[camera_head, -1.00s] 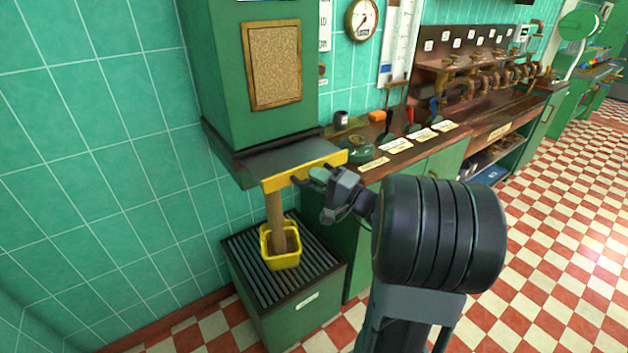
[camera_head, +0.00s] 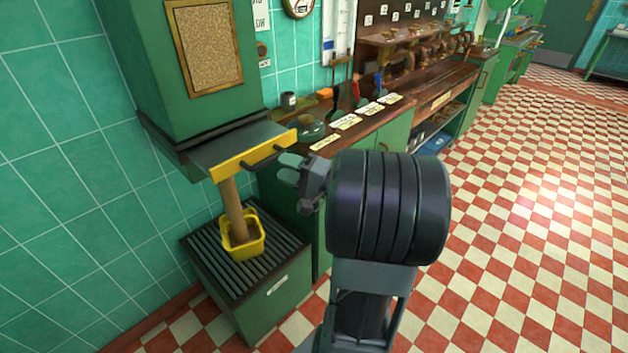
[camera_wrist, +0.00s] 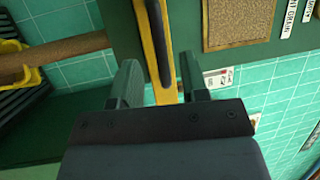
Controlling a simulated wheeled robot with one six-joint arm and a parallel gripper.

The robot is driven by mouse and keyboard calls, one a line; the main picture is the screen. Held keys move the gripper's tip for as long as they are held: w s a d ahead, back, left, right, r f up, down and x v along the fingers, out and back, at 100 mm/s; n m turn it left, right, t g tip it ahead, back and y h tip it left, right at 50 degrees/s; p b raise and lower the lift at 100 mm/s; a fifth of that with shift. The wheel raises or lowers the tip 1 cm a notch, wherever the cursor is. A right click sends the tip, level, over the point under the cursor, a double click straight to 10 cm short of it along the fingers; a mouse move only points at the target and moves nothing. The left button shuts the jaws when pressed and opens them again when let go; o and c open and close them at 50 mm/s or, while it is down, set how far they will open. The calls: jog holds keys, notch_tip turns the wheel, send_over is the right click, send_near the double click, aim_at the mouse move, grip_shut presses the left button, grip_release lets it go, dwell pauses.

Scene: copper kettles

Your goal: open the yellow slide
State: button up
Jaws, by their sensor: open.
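The yellow slide (camera_head: 240,160) is a grey plate with a yellow front edge and a dark bar handle. It sticks out from under the green hopper (camera_head: 190,70). A brown stream of grain (camera_head: 233,205) falls from below it into a yellow bucket (camera_head: 243,240). My gripper (camera_head: 287,168) is open and empty, just right of the handle and apart from it. In the wrist view, the slide's yellow edge (camera_wrist: 150,22) and dark handle (camera_wrist: 159,40) show beyond and between the open fingers of my gripper (camera_wrist: 161,65).
The bucket stands on a slatted green stand (camera_head: 205,262). The checkered floor (camera_head: 520,220) at right is clear.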

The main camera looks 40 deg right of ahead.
jog(key=v, duration=0.8)
jog(key=shift+s+b, duration=0.2)
jog(key=shift+b, duration=0.15)
jog(key=shift+d, duration=0.15)
jog(key=s+a+f+g+h+p, duration=0.35)
jog(key=a+f+g, duration=0.5)
jog(key=g, duration=0.45)
jog(key=a+r+n+h+p, duration=0.6)
jog(key=a+r+n+p, duration=0.2)
jog(key=a+r+n, duration=0.2)
notch_tip(320, 180, up, 3)
jog(key=shift+a+f+n+g+p, duration=0.2)
jog(key=shift+n+g+p, duration=0.15)
jog(key=shift+n, duration=0.45)
